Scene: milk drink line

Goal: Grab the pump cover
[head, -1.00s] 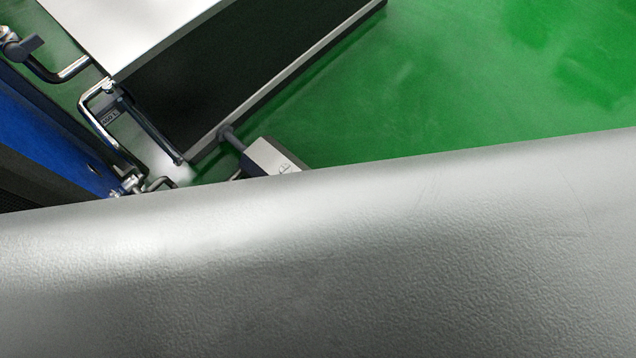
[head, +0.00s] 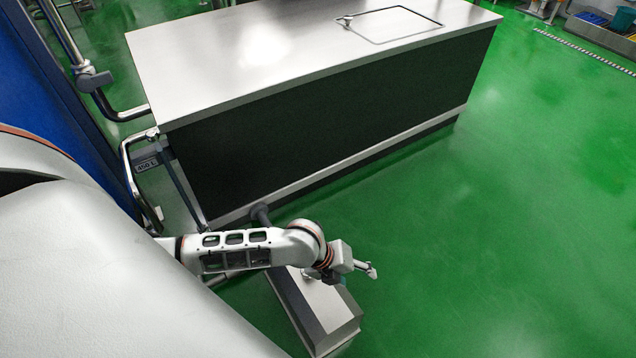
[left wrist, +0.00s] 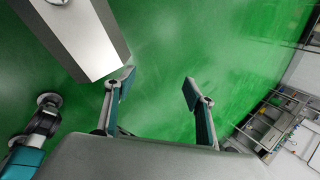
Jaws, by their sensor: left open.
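A long grey metal box with a sloped end, which looks like the pump cover (head: 338,325), stands low over the green floor in front of the counter in the head view. Its end also shows at the upper left of the left wrist view (left wrist: 85,35). My left gripper (head: 352,271) is above the far part of this cover and partly hides it. In the left wrist view my left gripper (left wrist: 158,88) has its two fingers wide apart with only green floor between them. The cover lies to the left of the fingers there. My right gripper is not visible.
A large counter (head: 320,140) with a steel top stands behind the cover. Bent steel pipes (head: 130,165) and a blue unit (head: 50,80) are at the left. Open green floor (head: 520,220) lies to the right. A dark fitting (left wrist: 40,125) shows at the left wrist view's left edge.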

